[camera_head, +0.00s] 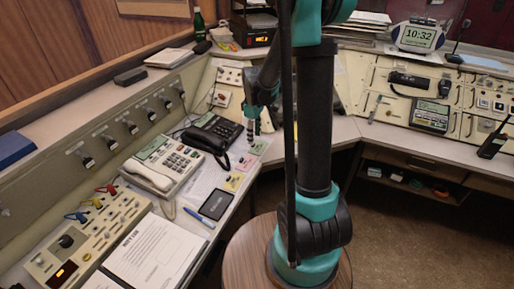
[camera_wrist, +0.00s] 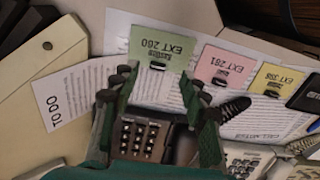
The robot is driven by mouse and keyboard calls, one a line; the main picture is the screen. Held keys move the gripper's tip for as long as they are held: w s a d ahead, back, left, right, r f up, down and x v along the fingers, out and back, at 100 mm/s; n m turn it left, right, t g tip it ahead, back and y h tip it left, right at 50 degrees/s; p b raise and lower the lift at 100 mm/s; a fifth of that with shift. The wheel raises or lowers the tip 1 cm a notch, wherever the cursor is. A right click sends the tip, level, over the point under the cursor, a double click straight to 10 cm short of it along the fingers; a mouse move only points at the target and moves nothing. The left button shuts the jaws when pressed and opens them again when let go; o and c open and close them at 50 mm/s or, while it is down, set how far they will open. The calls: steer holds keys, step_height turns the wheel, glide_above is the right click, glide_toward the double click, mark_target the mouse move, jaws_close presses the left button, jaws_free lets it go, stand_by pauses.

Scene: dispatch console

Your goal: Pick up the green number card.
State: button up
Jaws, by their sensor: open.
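The green number card (camera_wrist: 150,42) lies on white paper at the top of the wrist view. It reads EXT 260 upside down and has a small dark clip-like piece at its lower edge. It also shows in the head view (camera_head: 259,147), at the right end of a row of cards. My gripper (camera_wrist: 158,88) is open and empty, its two fingers pointing toward the card. The fingertips overlap the card's lower corners in the wrist view; I cannot tell the height gap.
A pink card (camera_wrist: 222,66) and a yellow card (camera_wrist: 272,80) lie beside the green one. A black telephone (camera_head: 212,133) and a white desk phone (camera_head: 160,165) stand to the left. A TO DO sheet (camera_wrist: 75,95) lies left of my fingers.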

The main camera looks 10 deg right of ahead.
mark_target(258, 146)
steer(key=shift+w+f, duration=0.15)
steer(key=shift+f, duration=1.7)
steer(key=shift+c, duration=0.3)
steer(key=c, duration=0.8)
